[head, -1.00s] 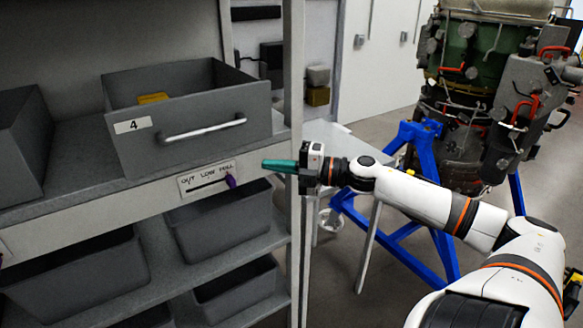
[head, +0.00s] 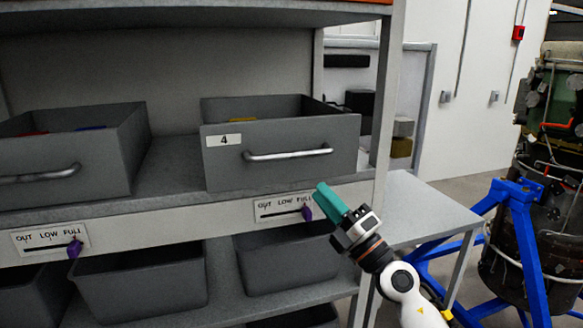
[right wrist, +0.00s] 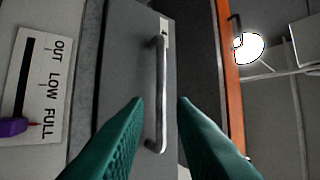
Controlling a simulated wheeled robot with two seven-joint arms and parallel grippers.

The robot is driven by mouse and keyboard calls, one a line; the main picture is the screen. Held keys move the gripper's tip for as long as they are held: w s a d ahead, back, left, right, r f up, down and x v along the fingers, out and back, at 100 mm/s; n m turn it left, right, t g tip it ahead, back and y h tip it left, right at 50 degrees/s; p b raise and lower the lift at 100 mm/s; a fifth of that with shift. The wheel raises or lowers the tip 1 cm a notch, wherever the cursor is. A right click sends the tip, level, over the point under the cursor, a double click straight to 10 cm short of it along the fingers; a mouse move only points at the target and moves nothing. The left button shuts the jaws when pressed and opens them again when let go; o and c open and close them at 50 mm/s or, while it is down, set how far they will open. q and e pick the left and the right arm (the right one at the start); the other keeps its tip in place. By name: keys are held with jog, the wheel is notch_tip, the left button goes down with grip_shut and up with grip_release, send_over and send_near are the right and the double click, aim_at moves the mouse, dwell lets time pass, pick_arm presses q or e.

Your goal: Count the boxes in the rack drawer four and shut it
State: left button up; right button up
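The grey drawer (head: 285,170) labelled 4 sits on the rack shelf with its open top showing. A small yellow piece (head: 242,120) shows inside; the front wall hides most of the interior. Its metal handle (head: 288,154) runs across the front. My right gripper (head: 322,188) is in front of the drawer, below the handle's right end, with teal fingers pointing up and left. In the right wrist view the fingers (right wrist: 160,102) are apart and empty, with the handle (right wrist: 157,80) showing between them; I cannot tell whether they touch it. My left gripper is not in view.
A level strip (head: 285,208) marked OUT, LOW, FULL has its purple slider (head: 307,213) at FULL, close to my right gripper. Another drawer (head: 80,160) stands to the left. Bins (head: 140,285) fill the lower shelf. A blue turbine stand (head: 520,240) is at right.

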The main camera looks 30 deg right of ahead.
aim_at(286, 148)
jog(key=p+x, duration=0.4)
jog(key=x, duration=0.7)
jog(key=shift+w+d+r, duration=0.1)
jog(key=shift+w+r, duration=0.15)
jog(key=shift+r, duration=0.05)
grip_shut()
jog(key=shift+w+d+f+b, duration=0.15)
jog(key=shift+w+b, duration=0.1)
jog(key=shift+w, duration=0.3)
jog(key=shift+w+d+r+b, duration=0.1)
jog(key=shift+w+b, duration=0.2)
jog(key=shift+w, duration=0.3)
jog(key=shift+w+d+f+b, duration=0.15)
jog(key=shift+w+b, duration=0.1)
jog(key=shift+w, duration=0.3)
jog(key=shift+w+d+r, duration=0.1)
jog(key=shift+w, duration=0.1)
jog(key=shift+s+r, duration=0.1)
jog(key=shift+r, duration=0.1)
